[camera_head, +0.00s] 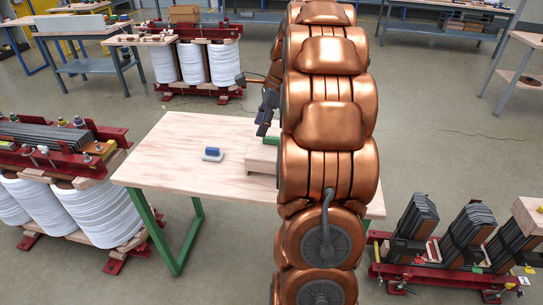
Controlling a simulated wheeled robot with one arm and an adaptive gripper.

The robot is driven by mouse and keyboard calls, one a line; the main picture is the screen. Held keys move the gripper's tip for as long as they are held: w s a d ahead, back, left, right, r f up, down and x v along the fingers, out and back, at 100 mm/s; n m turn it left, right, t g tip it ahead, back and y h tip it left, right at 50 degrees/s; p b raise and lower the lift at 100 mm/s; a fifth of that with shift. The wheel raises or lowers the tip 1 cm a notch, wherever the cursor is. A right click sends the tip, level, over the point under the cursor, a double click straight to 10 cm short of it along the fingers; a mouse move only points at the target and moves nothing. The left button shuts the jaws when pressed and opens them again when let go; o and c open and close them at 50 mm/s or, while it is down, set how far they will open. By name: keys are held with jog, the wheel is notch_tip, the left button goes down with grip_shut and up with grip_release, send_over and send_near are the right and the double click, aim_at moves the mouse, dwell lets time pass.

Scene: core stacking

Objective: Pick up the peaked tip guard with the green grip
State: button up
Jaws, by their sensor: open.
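A green piece (271,141), likely the green grip, shows on top of a pale wooden block (261,158) on the table, just left of my copper arm. Its right part is hidden behind my arm, and I cannot make out a peaked shape. My gripper (263,129) is dark, open and points down just above and slightly left of the green piece. I cannot tell whether it touches it.
The wooden table (170,150) has green legs. A small blue-topped piece with a pale base (212,155) lies to the left, with bare tabletop around it. My arm hides the table's right part. Transformer cores with white coils (85,215) stand left of the table.

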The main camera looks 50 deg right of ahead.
aim_at(272, 137)
jog(key=d+f+m+b, duration=0.15)
jog(key=d+m, duration=0.25)
jog(key=d, duration=0.4)
jog(key=shift+t, duration=0.4)
jog(key=shift+d+p+x, duration=0.1)
jog(key=shift+d+x, duration=0.1)
jog(key=shift+x, duration=1.2)
jog(key=shift+d+p+x, duration=0.15)
jog(key=shift+x, duration=1.2)
jog(key=shift+d+p+x, duration=0.1)
jog(key=shift+d+x, duration=0.1)
jog(key=shift+x, duration=1.2)
jog(key=shift+f, duration=0.1)
jog(key=shift+c, duration=0.4)
grip_shut()
